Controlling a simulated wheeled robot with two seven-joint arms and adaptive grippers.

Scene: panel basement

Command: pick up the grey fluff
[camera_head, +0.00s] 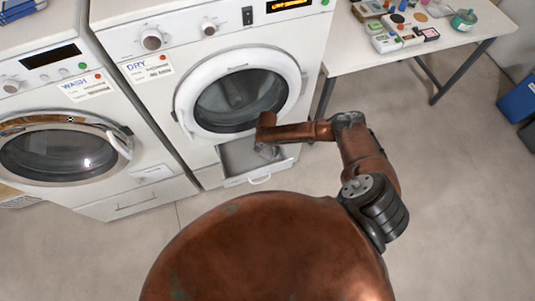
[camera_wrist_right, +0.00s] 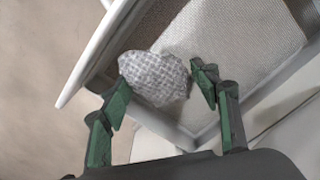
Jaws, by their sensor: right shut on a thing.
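The grey fluff (camera_wrist_right: 155,78) is a pale, textured lump between the green-padded fingers of my right gripper (camera_wrist_right: 162,88) in the wrist view. The gripper is shut on it, with the fluff in front of the mesh-bottomed open drawer. In the head view my right gripper (camera_head: 268,151) is over the open drawer (camera_head: 238,157) below the dryer's round door. The fluff is too small there to make out clearly. My left gripper is not in view.
The dryer (camera_head: 205,75) has a shut round door above the drawer. A washer (camera_head: 70,150) stands at left. A white table (camera_head: 460,40) with small items stands at upper right, and a blue bin (camera_head: 520,100) at the right edge.

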